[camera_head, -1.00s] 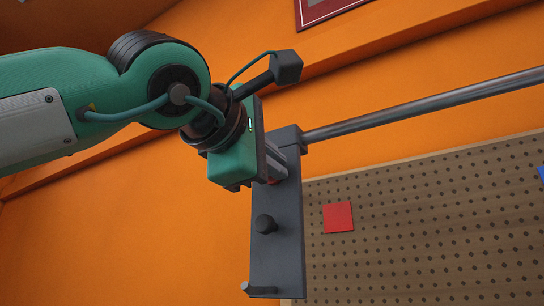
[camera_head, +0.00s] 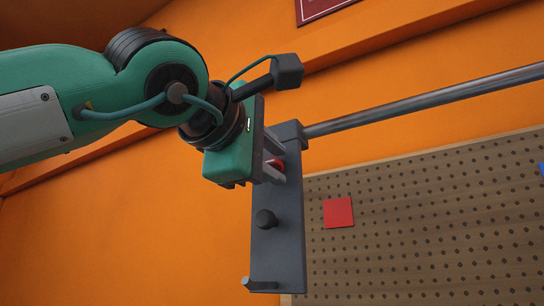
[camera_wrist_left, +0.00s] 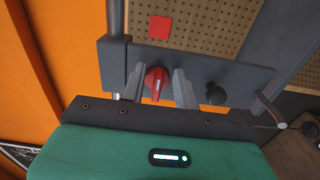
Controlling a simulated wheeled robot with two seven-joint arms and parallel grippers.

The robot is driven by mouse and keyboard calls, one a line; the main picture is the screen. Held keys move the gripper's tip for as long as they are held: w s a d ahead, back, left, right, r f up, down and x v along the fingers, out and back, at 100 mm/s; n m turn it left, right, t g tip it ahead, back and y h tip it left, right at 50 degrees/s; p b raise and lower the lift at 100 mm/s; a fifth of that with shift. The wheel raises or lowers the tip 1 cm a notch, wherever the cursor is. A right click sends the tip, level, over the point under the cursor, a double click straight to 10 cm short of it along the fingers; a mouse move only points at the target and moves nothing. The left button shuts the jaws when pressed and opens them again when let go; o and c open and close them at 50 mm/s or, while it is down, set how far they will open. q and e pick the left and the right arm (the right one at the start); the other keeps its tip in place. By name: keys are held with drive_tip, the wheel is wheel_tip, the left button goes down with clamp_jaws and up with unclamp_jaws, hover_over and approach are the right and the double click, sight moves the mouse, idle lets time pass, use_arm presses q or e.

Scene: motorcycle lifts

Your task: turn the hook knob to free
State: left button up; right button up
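In the head view the red knob (camera_head: 276,165) shows between the fingertips of my left gripper (camera_head: 275,163), near the top of the plate (camera_head: 278,245). The gripper is open around or just in front of the knob; I cannot tell the exact depth. My right gripper is not in view.
A black round peg (camera_head: 265,220) and a small hook (camera_head: 260,286) stick out lower on the plate. A metal bar (camera_head: 430,101) runs right from the plate's top. A pegboard (camera_head: 430,230) with a red square (camera_head: 338,213) stands behind. The orange wall (camera_head: 120,230) is bare at left.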

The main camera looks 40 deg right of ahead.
use_arm(q)
drive_tip(key=shift+s+a, duration=0.1)
drive_tip(key=b+v, duration=0.5)
drive_tip(key=v, duration=0.8)
drive_tip(key=shift+a+b, duration=0.25)
drive_tip(key=shift+b, duration=0.05)
